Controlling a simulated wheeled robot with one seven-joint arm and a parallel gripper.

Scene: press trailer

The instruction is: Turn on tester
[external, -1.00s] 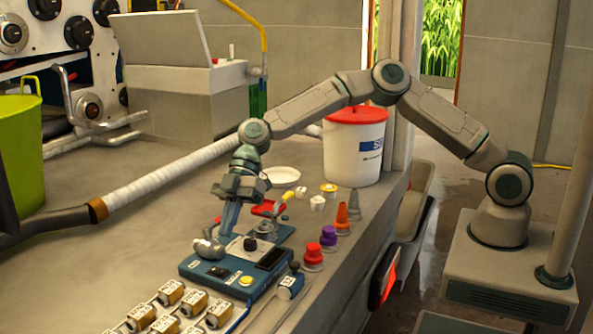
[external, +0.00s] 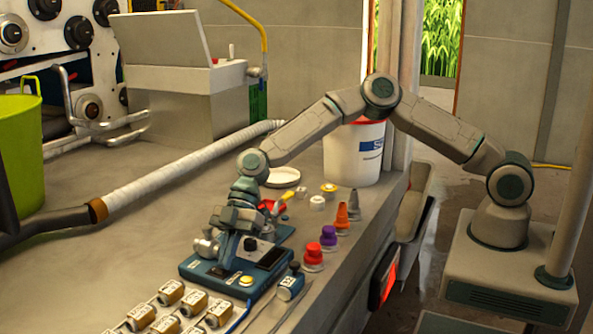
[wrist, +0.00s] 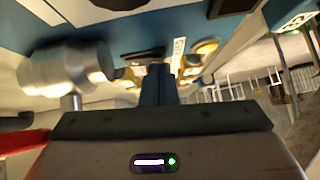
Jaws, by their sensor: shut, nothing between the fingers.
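The tester is most likely the blue device (external: 208,269) on the counter. It has a dark screen (external: 271,259), a black knob (external: 251,244), a dark switch (external: 218,271), a yellow button (external: 246,281) and a silver cylinder at its left side, seen large in the wrist view (wrist: 68,72). My gripper (external: 226,262) points down over the tester, its blue fingers shut and empty. In the wrist view the closed fingers (wrist: 159,70) reach toward the panel, close to a dark control (wrist: 143,55). I cannot tell whether they touch it.
Several small labelled brown blocks (external: 170,292) stand in front of the tester. Red, purple and orange-topped items (external: 329,238) line its right, near the counter edge. A white bucket (external: 352,155) and a white dish (external: 283,177) stand behind.

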